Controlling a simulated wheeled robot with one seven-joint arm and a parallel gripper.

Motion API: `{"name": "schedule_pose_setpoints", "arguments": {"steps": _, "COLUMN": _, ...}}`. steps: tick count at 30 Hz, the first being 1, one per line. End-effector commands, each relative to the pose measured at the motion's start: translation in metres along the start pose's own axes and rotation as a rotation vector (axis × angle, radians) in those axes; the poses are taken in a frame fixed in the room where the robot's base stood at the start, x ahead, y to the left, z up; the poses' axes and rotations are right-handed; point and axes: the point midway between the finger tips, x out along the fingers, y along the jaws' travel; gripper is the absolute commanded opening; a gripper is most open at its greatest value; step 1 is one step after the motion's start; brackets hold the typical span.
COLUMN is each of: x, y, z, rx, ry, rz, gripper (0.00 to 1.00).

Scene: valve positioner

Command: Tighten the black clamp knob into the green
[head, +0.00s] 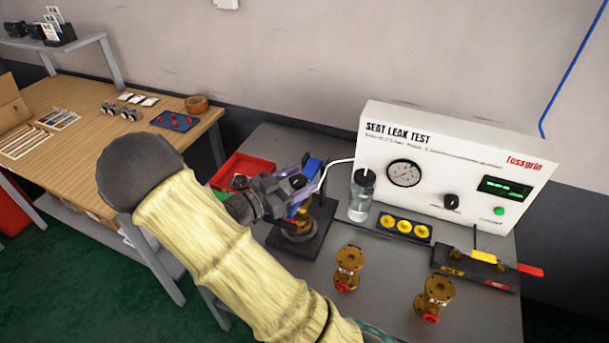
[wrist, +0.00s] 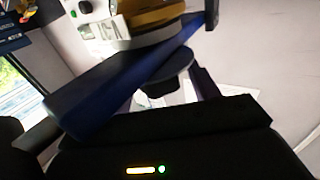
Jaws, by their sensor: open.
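My gripper (head: 306,188) is at the black clamp stand (head: 291,244), which holds a brass valve (head: 303,221). The fingers are apart. A round black knob (wrist: 168,78), which looks like the clamp knob, shows between them, under a brass part (wrist: 150,20). I cannot tell whether the fingers touch it. I cannot make out a green zone on the clamp.
The white seat leak test console (head: 455,165) stands behind, with a gauge. A clear bottle (head: 361,200) with a tube is close to the right of my gripper. Two loose brass valves (head: 347,268) stand in front, and a red tray (head: 243,172) lies to the left.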

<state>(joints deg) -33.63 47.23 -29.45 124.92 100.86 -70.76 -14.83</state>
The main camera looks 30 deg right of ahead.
Motion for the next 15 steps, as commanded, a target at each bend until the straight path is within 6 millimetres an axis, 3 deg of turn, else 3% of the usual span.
{"name": "schedule_pose_setpoints", "arguments": {"steps": 5, "x": 0.018, "y": 0.000, "z": 0.000, "rx": 0.000, "ry": 0.000, "rz": 0.001, "gripper": 0.60}}
{"name": "schedule_pose_setpoints", "arguments": {"steps": 14, "x": 0.021, "y": 0.000, "z": 0.000, "rx": 0.000, "ry": 0.000, "rz": 0.000, "gripper": 0.60}}
{"name": "schedule_pose_setpoints", "arguments": {"steps": 15, "x": 0.021, "y": 0.000, "z": 0.000, "rx": 0.000, "ry": 0.000, "rz": 0.000, "gripper": 0.54}}
